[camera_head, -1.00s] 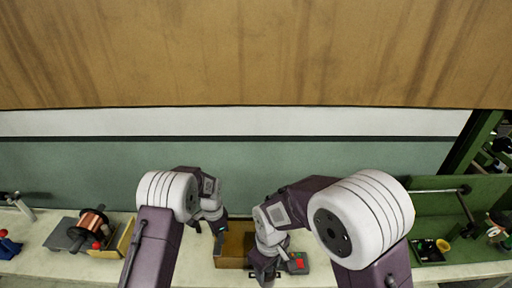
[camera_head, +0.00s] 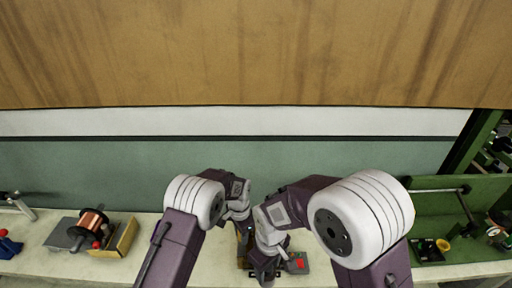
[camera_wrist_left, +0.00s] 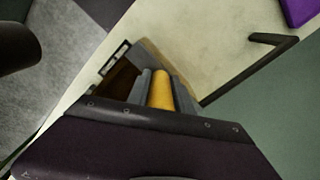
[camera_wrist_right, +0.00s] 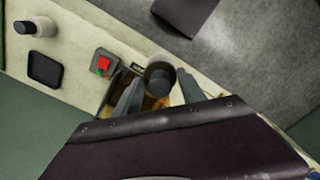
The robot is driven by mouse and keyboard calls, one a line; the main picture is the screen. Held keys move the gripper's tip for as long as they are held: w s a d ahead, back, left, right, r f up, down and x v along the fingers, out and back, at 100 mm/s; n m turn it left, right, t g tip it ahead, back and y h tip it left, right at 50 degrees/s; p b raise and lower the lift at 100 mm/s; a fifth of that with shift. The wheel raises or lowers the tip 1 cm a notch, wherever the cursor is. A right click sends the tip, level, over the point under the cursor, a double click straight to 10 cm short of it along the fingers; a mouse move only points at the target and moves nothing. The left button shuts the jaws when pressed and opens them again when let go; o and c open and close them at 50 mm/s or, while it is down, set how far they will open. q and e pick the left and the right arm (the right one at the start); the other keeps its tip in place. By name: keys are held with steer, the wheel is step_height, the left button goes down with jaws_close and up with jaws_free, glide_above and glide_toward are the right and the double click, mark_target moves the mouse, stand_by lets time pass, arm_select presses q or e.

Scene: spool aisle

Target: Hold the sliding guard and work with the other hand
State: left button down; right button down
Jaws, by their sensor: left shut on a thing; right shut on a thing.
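A box with a dark interior (camera_wrist_left: 122,78) sits on the bench, and much of it is hidden by my arms in the head view. My left gripper (camera_head: 243,238) is at the box, and the left wrist view shows it shut on a yellow cylinder (camera_wrist_left: 161,90). My right gripper (camera_head: 264,275) is just below it in the head view. I cannot tell how far the guard is slid.
A grey control box with a red button (camera_wrist_right: 104,64) stands beside the box. A copper spool (camera_head: 91,222) and a yellow block (camera_head: 126,238) are at the left.

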arm_select(q)
steer(key=shift+w+d+r, duration=0.1)
steer(key=shift+d, duration=0.85)
steer(key=c, duration=1.1)
jaws_free()
steer(key=shift+o, duration=0.2)
